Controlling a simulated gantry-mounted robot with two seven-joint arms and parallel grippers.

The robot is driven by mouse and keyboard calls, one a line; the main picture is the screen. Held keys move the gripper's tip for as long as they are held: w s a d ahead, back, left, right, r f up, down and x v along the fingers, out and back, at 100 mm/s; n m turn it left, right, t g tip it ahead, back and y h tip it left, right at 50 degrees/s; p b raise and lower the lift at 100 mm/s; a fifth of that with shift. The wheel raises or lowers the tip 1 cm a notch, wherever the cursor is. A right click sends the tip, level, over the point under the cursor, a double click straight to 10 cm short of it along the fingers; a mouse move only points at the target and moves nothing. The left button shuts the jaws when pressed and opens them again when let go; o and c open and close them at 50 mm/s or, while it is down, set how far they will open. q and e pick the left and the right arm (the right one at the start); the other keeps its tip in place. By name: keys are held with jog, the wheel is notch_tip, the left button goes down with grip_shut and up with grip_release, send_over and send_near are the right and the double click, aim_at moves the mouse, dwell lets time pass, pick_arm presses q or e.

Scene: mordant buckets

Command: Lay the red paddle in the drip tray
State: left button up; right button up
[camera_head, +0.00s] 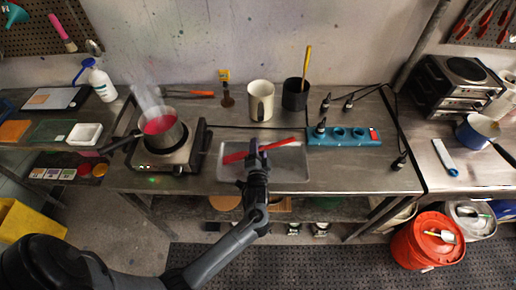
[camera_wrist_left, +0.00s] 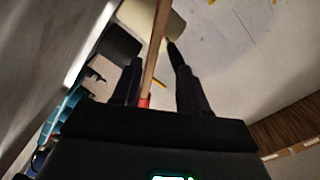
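The red paddle (camera_head: 278,144) shows in the head view across the drip tray (camera_head: 292,174), running from the tray's left side up to its far right rim. I cannot tell whether it touches the tray's floor. My left gripper (camera_head: 256,150) is over the middle of the paddle and hides that part. In the left wrist view its two fingers (camera_wrist_left: 158,80) stand apart. A wooden shaft (camera_wrist_left: 154,60) with a red part runs between them, with a gap beside the right finger. My right gripper is not in view.
A hot plate (camera_head: 172,156) with a steaming pot (camera_head: 160,130) of red liquid stands left of the tray. A cream mug (camera_head: 260,100) and a dark pot (camera_head: 296,94) holding a yellow stick stand behind it. A blue power strip (camera_head: 345,136) lies to the right. The bench's front right is clear.

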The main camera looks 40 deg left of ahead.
pick_arm(q)
jog(key=v, duration=1)
jog(key=shift+s+d, duration=0.25)
jog(key=shift+s, duration=0.05)
